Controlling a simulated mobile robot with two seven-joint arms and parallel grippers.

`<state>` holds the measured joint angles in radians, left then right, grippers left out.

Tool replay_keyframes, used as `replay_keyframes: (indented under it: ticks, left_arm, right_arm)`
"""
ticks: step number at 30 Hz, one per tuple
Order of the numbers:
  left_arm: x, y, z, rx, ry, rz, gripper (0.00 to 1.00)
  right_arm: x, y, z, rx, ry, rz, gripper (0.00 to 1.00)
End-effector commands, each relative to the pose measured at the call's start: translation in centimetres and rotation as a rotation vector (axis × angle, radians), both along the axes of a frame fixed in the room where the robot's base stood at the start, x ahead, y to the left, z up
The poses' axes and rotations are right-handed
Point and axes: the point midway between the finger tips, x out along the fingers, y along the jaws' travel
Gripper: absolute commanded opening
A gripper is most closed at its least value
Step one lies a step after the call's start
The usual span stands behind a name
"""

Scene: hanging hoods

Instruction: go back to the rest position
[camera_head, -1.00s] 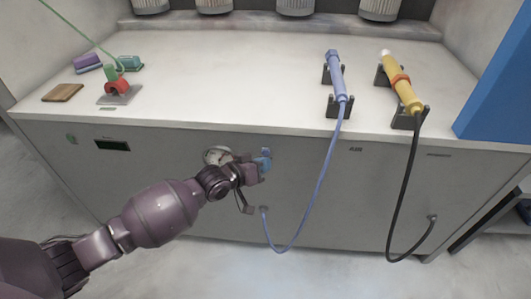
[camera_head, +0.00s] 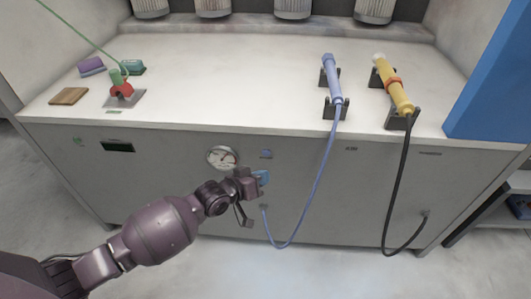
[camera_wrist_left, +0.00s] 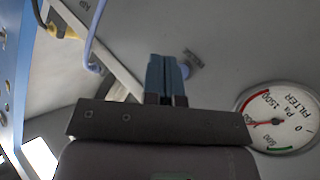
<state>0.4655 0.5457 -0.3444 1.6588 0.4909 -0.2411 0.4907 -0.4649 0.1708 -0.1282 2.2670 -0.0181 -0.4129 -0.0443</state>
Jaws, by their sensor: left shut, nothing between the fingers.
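My left gripper (camera_head: 261,178) is in front of the bench's front panel, low and to the right of the round gauge. Its blue fingers are together with nothing between them; they also show in the left wrist view (camera_wrist_left: 166,80), side by side. In the wrist view the gauge (camera_wrist_left: 278,118) is at the right. My right gripper is in neither view.
A blue tool (camera_head: 331,78) and a yellow tool (camera_head: 394,85) rest in black holders on the white bench (camera_head: 230,75). Their hoses hang in front of the panel, the blue one right of my gripper. Open floor (camera_head: 320,280) lies in front.

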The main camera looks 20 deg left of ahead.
Motion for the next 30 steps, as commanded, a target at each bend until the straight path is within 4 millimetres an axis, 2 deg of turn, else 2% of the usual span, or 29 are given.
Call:
replay_keyframes:
  ticks: [20,25,27,30]
  left_arm:
    - [0.0,0.0,0.0,0.004,-0.001,-0.002,0.0]
    - [0.0,0.0,-0.1,0.089,-0.031,-0.025,0.0]
    - [0.0,-0.2,0.6,0.168,-0.077,-0.05,0.0]
    - [-0.4,-1.0,2.8,0.283,-0.166,-0.077,0.0]
  right_arm:
    - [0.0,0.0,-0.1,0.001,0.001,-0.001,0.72]
    - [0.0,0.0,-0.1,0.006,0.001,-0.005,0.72]
    - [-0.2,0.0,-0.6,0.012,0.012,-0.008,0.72]
    - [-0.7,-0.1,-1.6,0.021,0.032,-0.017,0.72]
